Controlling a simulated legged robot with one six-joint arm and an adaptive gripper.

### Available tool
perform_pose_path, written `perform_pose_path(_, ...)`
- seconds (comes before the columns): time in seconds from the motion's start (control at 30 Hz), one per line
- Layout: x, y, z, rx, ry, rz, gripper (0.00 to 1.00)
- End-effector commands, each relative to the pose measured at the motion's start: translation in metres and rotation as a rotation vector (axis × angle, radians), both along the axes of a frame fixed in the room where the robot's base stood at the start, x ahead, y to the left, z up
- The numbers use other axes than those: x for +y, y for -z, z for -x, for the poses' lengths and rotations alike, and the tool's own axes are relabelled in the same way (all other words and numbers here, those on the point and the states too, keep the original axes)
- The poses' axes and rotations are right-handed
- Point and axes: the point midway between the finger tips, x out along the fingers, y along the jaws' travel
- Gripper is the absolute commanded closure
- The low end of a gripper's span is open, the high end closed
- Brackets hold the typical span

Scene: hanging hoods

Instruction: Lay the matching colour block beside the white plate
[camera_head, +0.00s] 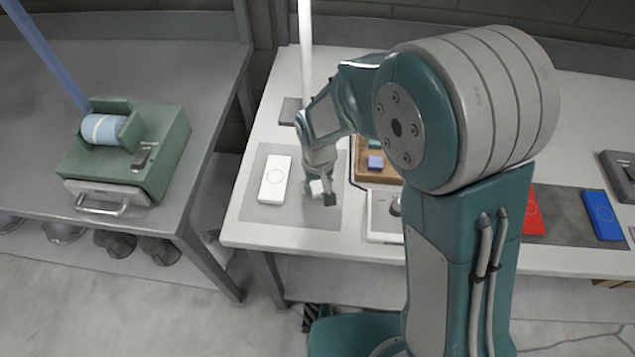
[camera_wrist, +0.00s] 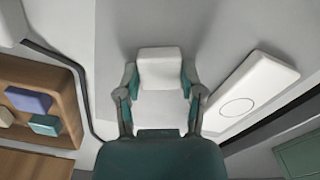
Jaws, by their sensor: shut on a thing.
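The white plate (camera_head: 275,180) lies on a grey mat (camera_head: 258,214) near the left end of the light table. It also shows right of my fingers in the wrist view (camera_wrist: 252,93). My gripper (camera_head: 322,192) points down over the same mat, right of the plate. It is shut on a white block (camera_wrist: 161,68), which sits between both fingers and is apart from the plate. The block shows as a small white patch in the head view (camera_head: 316,187). I cannot tell whether its underside touches the mat.
A wooden tray (camera_wrist: 72,95) right of the mat holds a blue-violet block (camera_wrist: 28,101), a teal block (camera_wrist: 45,125) and a tan block (camera_wrist: 5,117). A red plate (camera_head: 533,213) and a blue plate (camera_head: 602,215) lie farther right. A pale pole (camera_head: 305,50) rises behind the mat.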

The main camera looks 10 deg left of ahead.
Motion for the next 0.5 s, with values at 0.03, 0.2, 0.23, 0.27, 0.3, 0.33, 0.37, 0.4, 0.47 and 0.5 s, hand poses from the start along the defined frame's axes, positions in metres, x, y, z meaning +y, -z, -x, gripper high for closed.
perform_pose_path(0.03, 0.0, 0.0011, 0.0001, 0.001, 0.0, 0.0, 0.97)
perform_pose_path(0.2, 0.0, 0.0012, 0.0001, 0.0, 0.0, 0.0, 0.1)
perform_pose_path(0.23, 0.0, 0.0012, 0.0001, 0.0, 0.0, 0.0, 0.1)
perform_pose_path(0.27, 0.0, 0.0012, 0.0001, 0.0, 0.0, 0.0, 0.1)
perform_pose_path(0.3, 0.0, 0.0012, 0.0001, 0.0, 0.0, 0.0, 0.1)
perform_pose_path(0.33, 0.0, 0.0012, 0.0001, 0.0, 0.0, 0.0, 0.1)
perform_pose_path(0.37, 0.0, 0.0011, 0.0001, 0.0, 0.0, 0.0, 0.1)
perform_pose_path(0.4, 0.0, 0.0011, 0.0001, 0.0, 0.0, 0.0, 0.1)
perform_pose_path(0.47, 0.0, 0.0011, 0.0001, 0.0, 0.0, 0.0, 0.1)
perform_pose_path(0.5, 0.0, 0.0011, 0.0001, 0.0, 0.0, 0.0, 0.1)
